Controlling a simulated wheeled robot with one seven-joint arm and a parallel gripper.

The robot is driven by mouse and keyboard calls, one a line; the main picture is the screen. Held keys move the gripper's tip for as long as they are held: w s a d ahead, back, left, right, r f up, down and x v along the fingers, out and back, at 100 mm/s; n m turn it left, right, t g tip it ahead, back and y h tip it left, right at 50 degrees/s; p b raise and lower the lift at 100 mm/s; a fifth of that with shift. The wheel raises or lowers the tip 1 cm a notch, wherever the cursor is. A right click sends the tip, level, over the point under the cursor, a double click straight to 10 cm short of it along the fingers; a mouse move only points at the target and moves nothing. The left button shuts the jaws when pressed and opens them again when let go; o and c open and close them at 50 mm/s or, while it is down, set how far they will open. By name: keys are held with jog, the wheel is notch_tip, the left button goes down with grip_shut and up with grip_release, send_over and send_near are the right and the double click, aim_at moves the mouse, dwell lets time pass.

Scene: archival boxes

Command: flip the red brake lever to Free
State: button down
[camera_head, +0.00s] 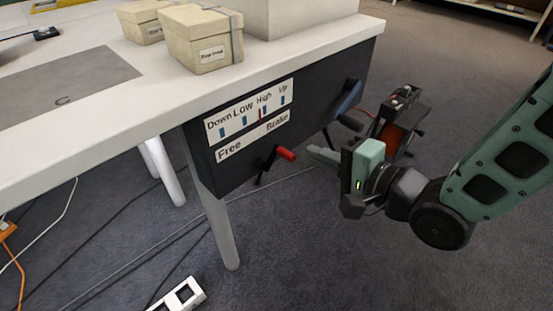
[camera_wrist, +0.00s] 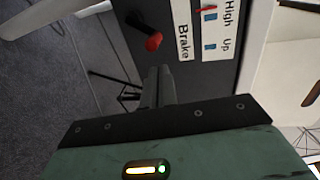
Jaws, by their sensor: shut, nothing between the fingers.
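The brake lever has a red knob (camera_head: 285,153) on a dark arm and sits low on the dark panel (camera_head: 225,180) at the table's side. It leans toward the Brake end of the Free/Brake label (camera_head: 229,150). The red knob also shows in the wrist view (camera_wrist: 153,42), just beyond the fingertips, beside the word Brake. My gripper (camera_head: 314,151) is shut and empty, just right of the knob in the head view. Its closed fingers show in the wrist view (camera_wrist: 160,72). A small gap seems to separate fingertips and knob; contact is not visible.
A blue crank-like handle (camera_head: 348,97) juts from the panel's right end, close above my gripper. A Down/Low/High/Up scale (camera_head: 250,112) with a red marker near High is above the lever. Cream boxes (camera_head: 200,42) stand on the white tabletop (camera_head: 150,98). A table leg (camera_head: 222,235) stands below.

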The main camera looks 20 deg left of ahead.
jog(key=b+x, duration=0.1)
jog(key=x, duration=0.4)
jog(key=shift+w+a+f, duration=0.1)
jog(key=shift+a, duration=0.3)
jog(key=shift+s+a, duration=0.35)
jog(key=shift+s, duration=0.45)
jog(key=shift+s+a, duration=0.3)
jog(key=shift+s, duration=0.5)
jog(key=shift+s+a, duration=0.35)
jog(key=shift+s, duration=0.45)
jog(key=d, duration=0.7)
jog(key=shift+s, duration=0.4)
jog(key=shift+d, duration=0.15)
jog(key=s+d+r+n+g+h+p, duration=0.1)
jog(key=d+n+g+h+p, duration=0.1)
jog(key=d+n+h, duration=0.8)
jog(key=s+d+r+n+g+h+p, duration=0.2)
jog(key=s+d+r+g+h, duration=0.3)
jog(key=s+d, duration=0.65)
notch_tip(320, 180, up, 38)
jog(key=w+d+t+y+p, duration=0.1)
jog(key=p, duration=3.6)
jog(key=shift+d+f, duration=0.15)
